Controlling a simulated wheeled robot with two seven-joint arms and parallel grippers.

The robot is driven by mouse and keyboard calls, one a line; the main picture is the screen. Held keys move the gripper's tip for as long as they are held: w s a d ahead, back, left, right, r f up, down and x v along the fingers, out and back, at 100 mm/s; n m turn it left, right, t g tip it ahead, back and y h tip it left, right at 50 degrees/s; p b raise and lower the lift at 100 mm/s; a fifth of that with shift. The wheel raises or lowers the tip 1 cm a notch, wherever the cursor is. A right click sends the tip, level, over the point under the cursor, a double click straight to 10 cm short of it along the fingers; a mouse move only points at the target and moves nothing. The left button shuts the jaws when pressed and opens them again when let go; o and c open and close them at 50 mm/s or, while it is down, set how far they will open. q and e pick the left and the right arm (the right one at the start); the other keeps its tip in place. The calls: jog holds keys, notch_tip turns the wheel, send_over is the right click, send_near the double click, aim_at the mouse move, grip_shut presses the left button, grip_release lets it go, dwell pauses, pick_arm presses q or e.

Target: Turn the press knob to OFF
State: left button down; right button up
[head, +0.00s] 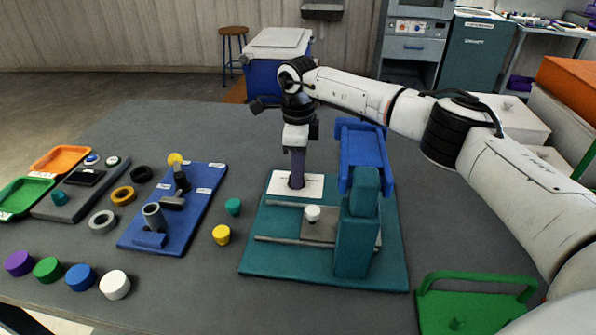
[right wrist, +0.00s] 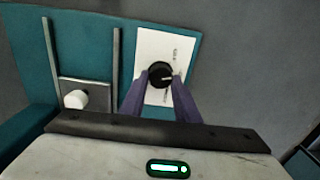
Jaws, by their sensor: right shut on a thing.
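The press (head: 358,225) is a teal machine with a blue upper part on a teal base plate, right of the table's middle. Its black knob (right wrist: 160,74) with a white pointer line sits on a white label plate (head: 313,188); the printed words are too small to read. In the head view the knob is hidden by my right gripper (head: 297,183), which points straight down at the plate. In the right wrist view the purple fingers of my right gripper (right wrist: 160,82) are on both sides of the knob, shut on it. My left gripper is not in view.
A white-knobbed slide plate (head: 320,228) sits between two rails on the press base. A blue fixture board (head: 205,200), a teal cap (head: 233,206) and a yellow cap (head: 222,235) lie to the left. A green tray (head: 470,305) is at the front right.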

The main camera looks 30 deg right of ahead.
jog(key=n, duration=0.4)
jog(key=shift+w+r, duration=0.1)
jog(key=shift+w, duration=0.05)
jog(key=shift+w+n, duration=0.1)
jog(key=shift+n, duration=2.1)
jog(key=o, duration=1.1)
jog(key=shift+c, duration=0.2)
notch_tip(320, 180, up, 10)
jog(key=b, duration=0.1)
jog(key=shift+s+r, duration=0.15)
jog(key=shift+s, duration=0.1)
